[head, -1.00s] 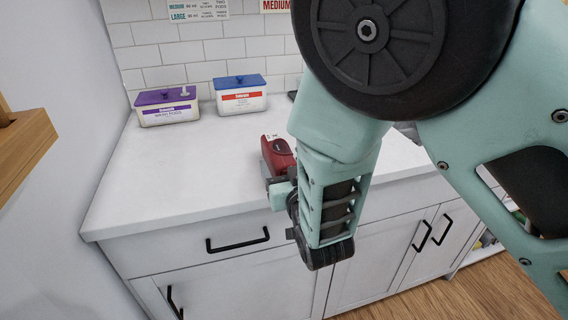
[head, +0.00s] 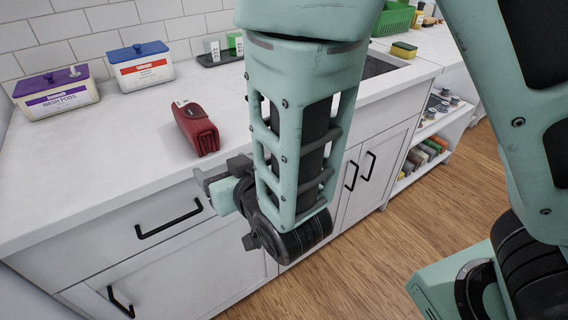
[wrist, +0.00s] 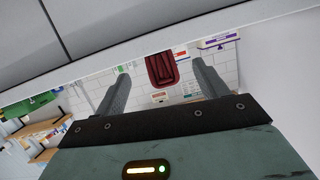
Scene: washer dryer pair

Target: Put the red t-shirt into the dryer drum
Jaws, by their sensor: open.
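The red t-shirt (head: 196,128) is a folded red bundle with a small white tag. It lies on the white counter near its front edge. My gripper (head: 208,188) is open and empty in front of the counter, below and right of the bundle, apart from it. In the wrist view the red bundle (wrist: 162,68) shows between the two spread fingers, beyond their tips. The dryer drum is not in view.
A purple-lidded wash pods box (head: 57,93) and a blue-lidded box (head: 140,66) stand at the back left of the counter (head: 100,150). A dark tray (head: 216,58) is behind. Cabinet doors, a handle (head: 168,219) and open shelves (head: 430,145) are below. The wooden floor (head: 385,245) is clear.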

